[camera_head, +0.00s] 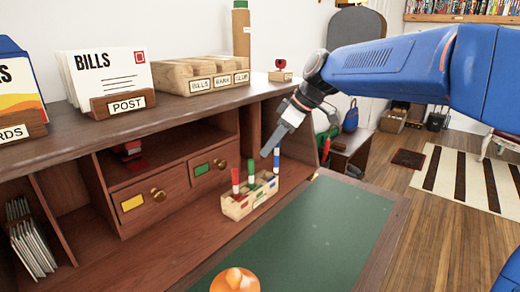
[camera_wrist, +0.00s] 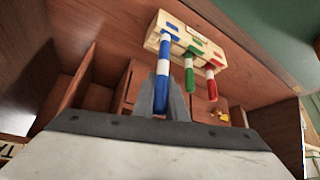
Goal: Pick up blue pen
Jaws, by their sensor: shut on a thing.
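The blue pen (camera_head: 276,162) with a white band stands upright in a pale wooden holder (camera_head: 233,211), at the holder's right end in the head view. My gripper (camera_head: 267,152) reaches down to the pen's top from the upper right. In the wrist view, my gripper (camera_wrist: 161,98) is shut on the upper end of the blue pen (camera_wrist: 164,68). The pen's other end is still inside the holder (camera_wrist: 205,51). The green pen (camera_head: 251,172) and the red pen (camera_head: 235,178) stand in the same holder, close beside the blue one.
The holder sits on a wooden desk with a green writing mat (camera_head: 320,232). An orange round object (camera_head: 235,281) lies at the mat's front. Drawers (camera_head: 152,198) stand behind. The shelf above bears a BILLS letter holder (camera_head: 107,80) and a wooden block rack (camera_head: 200,75).

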